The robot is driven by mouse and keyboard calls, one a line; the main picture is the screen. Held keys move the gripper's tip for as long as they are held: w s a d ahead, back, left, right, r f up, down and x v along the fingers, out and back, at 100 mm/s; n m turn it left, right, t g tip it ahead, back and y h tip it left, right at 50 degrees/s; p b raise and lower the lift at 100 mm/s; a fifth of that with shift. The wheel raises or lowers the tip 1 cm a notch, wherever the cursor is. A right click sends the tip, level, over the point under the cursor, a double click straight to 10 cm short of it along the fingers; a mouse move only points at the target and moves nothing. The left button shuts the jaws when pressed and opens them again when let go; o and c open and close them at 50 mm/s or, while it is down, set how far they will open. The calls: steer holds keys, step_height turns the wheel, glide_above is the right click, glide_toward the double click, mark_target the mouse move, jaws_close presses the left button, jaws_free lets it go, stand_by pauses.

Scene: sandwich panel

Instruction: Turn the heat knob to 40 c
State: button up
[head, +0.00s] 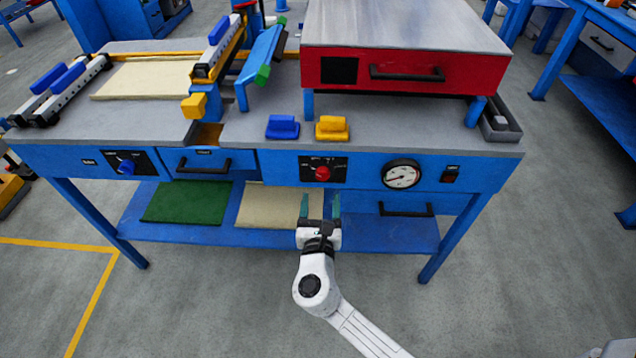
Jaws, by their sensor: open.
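The red knob (322,173) sits on a black dial plate (338,164) on the blue front panel of the bench, under the red-fronted box. The plate's markings are too small to read, and I cannot tell which way the knob points. A blue knob (127,168) sits on another black plate at the left of the panel. My gripper (319,205) is open and empty, below the red knob in the picture, its two greenish fingers pointing toward the panel. It appears apart from the knob.
A round gauge (402,174) and a black switch (450,174) are right of the red knob. Drawer handles (203,166) stick out on the left and lower right (406,210). The lower shelf holds a green sheet (186,202) and a cream sheet. The floor before the bench is clear.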

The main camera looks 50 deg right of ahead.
mark_target(323, 177)
steer(key=x, duration=0.7)
steer(key=shift+d, duration=0.2)
steer(key=c, duration=1)
steer(key=shift+c, duration=0.2)
